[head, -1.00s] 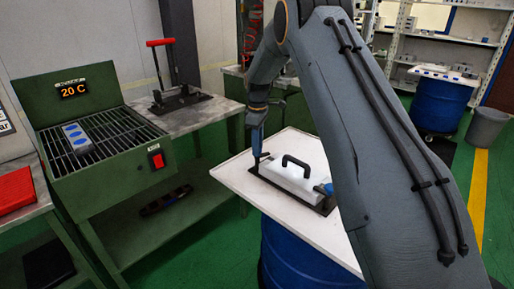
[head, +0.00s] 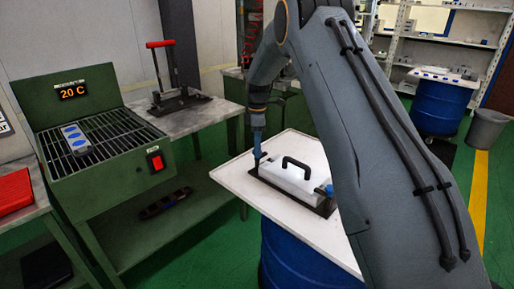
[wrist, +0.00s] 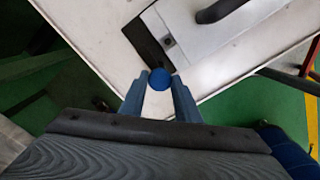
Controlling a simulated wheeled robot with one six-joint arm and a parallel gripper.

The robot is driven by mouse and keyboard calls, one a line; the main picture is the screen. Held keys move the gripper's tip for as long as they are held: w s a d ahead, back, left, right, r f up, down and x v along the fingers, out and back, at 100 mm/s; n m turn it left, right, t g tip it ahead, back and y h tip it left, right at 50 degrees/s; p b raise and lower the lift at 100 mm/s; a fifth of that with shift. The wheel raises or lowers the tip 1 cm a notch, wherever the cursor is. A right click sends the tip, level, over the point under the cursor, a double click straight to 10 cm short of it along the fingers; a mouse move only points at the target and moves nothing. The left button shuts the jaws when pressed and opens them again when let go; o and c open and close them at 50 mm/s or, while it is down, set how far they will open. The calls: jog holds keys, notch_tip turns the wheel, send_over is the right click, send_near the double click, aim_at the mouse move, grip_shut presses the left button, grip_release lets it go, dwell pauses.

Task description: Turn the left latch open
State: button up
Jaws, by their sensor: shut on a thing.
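The mould (head: 292,180) is a white block with a black arched handle (head: 297,162), on a black base plate on the white table top. It also shows in the wrist view (wrist: 205,35). My gripper (head: 257,158) points down at the left end of the mould. In the wrist view its two blue-grey fingers (wrist: 160,86) are closed on the round blue knob of the left latch (wrist: 159,78), beside the end of the dark base plate. The latch's lower part is hidden. A blue right latch (head: 328,188) shows at the mould's other end, partly behind my arm.
The white table top (head: 232,180) rests on a blue drum (head: 297,260) and has clear room left of the mould. A green heater (head: 110,150) reading 20 C, with a blue-and-grey piece on its grill, stands at left. A red-handled press (head: 170,75) stands behind it.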

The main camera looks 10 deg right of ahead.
jog(key=shift+s, duration=0.1)
jog(key=o, duration=1)
jog(key=shift+a, duration=0.1)
jog(key=shift+o, duration=0.2)
jog(key=shift+r, duration=0.1)
jog(key=shift+r, duration=0.35)
jog(key=shift+r+b, duration=0.75)
jog(key=shift+r, duration=2.7)
